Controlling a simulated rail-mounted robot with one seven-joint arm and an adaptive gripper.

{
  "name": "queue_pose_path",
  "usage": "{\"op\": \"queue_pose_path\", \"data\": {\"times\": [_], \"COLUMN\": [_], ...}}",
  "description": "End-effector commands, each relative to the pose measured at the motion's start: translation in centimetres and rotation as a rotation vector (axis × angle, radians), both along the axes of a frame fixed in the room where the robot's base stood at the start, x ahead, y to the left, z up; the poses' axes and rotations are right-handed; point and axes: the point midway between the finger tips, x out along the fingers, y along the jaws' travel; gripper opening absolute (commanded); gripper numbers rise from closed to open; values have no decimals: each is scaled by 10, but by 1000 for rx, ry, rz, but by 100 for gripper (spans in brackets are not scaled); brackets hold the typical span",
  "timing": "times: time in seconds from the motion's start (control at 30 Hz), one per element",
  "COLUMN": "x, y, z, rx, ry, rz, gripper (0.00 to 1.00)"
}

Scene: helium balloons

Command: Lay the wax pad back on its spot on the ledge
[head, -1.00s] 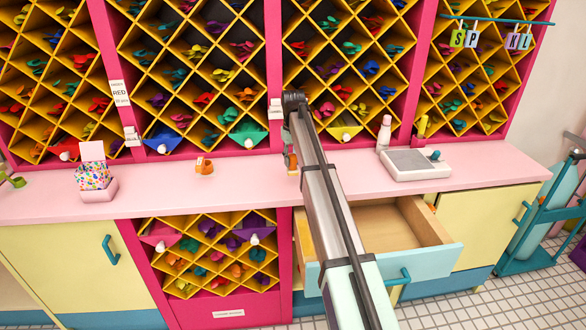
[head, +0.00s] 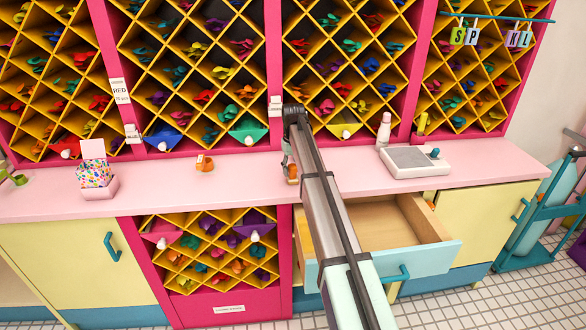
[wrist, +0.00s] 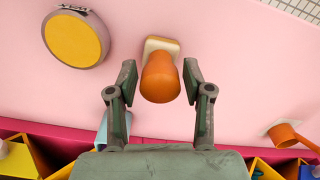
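A cream block with a rounded orange handle (wrist: 160,80), which appears to be the wax pad, stands on the pink ledge (wrist: 235,60) in the wrist view. My gripper (wrist: 159,84) is open, with one finger on each side of the orange handle. Narrow gaps show between the handle and both fingers. In the head view my gripper (head: 288,158) is low over the ledge, partly behind my arm, with a small orange patch of the handle (head: 292,172) beneath it. Any marking under the block is hidden.
A round grey case with a yellow face (wrist: 76,40) lies beside the block. An orange dispenser (head: 205,164) stands left of my gripper in the head view. A white scale (head: 413,161) and bottle (head: 384,130) are to the right. An open drawer (head: 432,257) juts out below.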

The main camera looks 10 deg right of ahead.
Motion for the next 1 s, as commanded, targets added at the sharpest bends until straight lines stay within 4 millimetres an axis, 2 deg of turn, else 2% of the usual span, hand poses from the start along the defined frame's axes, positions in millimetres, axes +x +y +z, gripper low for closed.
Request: {"op": "queue_pose_path", "data": {"times": [0.3, 0.47, 0.57, 1.0], "x": [0, 1, 1, 1], "y": [0, 0, 0, 0], "z": [1, 10, 22, 102], "rx": [0, 0, 0, 0], "ry": [0, -2, -1, -3], "rz": [0, 0, 0, 0], "gripper": [62, 62, 62, 62]}}
